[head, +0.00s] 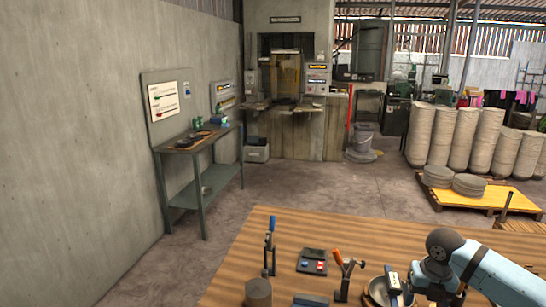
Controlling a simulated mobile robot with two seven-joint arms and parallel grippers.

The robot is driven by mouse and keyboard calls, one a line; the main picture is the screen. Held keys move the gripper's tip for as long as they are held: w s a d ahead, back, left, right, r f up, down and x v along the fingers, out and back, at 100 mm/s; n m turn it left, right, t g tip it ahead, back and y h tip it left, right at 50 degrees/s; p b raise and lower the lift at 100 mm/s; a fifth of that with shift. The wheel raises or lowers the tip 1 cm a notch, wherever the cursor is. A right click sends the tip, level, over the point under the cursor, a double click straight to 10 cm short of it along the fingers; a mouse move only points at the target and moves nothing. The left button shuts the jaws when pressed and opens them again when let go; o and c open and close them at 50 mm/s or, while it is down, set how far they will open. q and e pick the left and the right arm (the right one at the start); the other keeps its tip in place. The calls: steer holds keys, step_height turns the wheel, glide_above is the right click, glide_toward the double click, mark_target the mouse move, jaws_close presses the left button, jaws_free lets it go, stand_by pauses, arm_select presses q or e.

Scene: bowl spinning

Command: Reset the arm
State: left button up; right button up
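My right arm (485,268), light blue with a dark joint, comes in from the right over the wooden table (245,262). Its lower end bends down beside a dark round bowl (377,290) near the front edge of the picture. The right gripper (393,282) seems to be at the bowl, but its fingers are too small and cut off to read. My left arm and gripper are not in view.
On the table stand a blue-handled clamp (270,240), an orange-handled clamp (341,270), a small control box (313,262) with red and blue buttons, and a grey cylinder (258,292).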

steer(key=s+a+f+m+t+y+p, duration=0.1)
steer(key=s+a+f+m+t+y, duration=0.15)
steer(key=s+a+f+m, duration=0.4)
steer(key=s+a+f+m+t+y, duration=0.2)
steer(key=s+a+f+m+t, duration=0.15)
steer(key=a+f+m, duration=0.6)
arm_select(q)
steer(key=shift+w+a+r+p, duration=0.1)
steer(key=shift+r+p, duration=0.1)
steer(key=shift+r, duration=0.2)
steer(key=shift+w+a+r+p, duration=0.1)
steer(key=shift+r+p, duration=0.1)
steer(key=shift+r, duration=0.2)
arm_select(e)
steer(key=s+f+m+t, duration=0.2)
steer(key=s+m, duration=0.5)
steer(key=s, duration=0.1)
steer(key=s+f+m+t+h, duration=0.1)
steer(key=s+m+t, duration=0.1)
steer(key=s+m, duration=0.4)
steer(key=shift+s+f+m+t, duration=0.3)
steer(key=shift+s+f+m, duration=0.1)
steer(key=shift+s, duration=0.7)
